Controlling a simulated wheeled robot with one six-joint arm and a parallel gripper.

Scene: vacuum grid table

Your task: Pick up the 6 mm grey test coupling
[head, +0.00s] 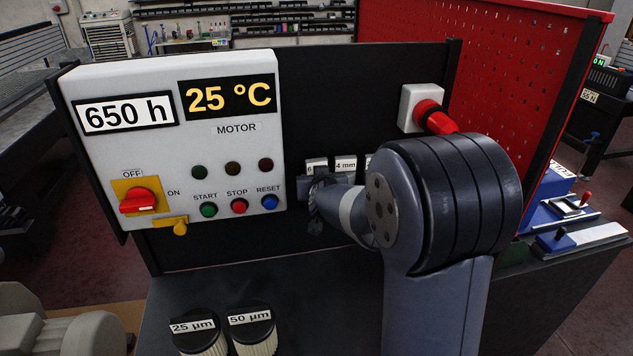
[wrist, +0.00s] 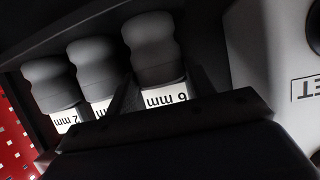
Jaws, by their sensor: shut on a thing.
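The 6 mm grey test coupling (wrist: 152,45) is a dark grey, rounded, waisted piece at the middle top of the wrist view. Its white label (wrist: 168,97) reads 6 mm, upside down. My gripper (wrist: 165,85) has a finger on each side of it and is shut on it. In the head view my gripper (head: 316,203) is at the black panel, just right of the white control box, below the row of labels. The coupling is mostly hidden there by the gripper and wrist.
Two similar couplings, the 2 mm one (wrist: 48,82) and a middle one (wrist: 92,68), stand close beside it. The control box (head: 180,145) is close to the gripper. A red knob (head: 435,116) is above my arm. Two labelled jars (head: 252,330) stand on the table below.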

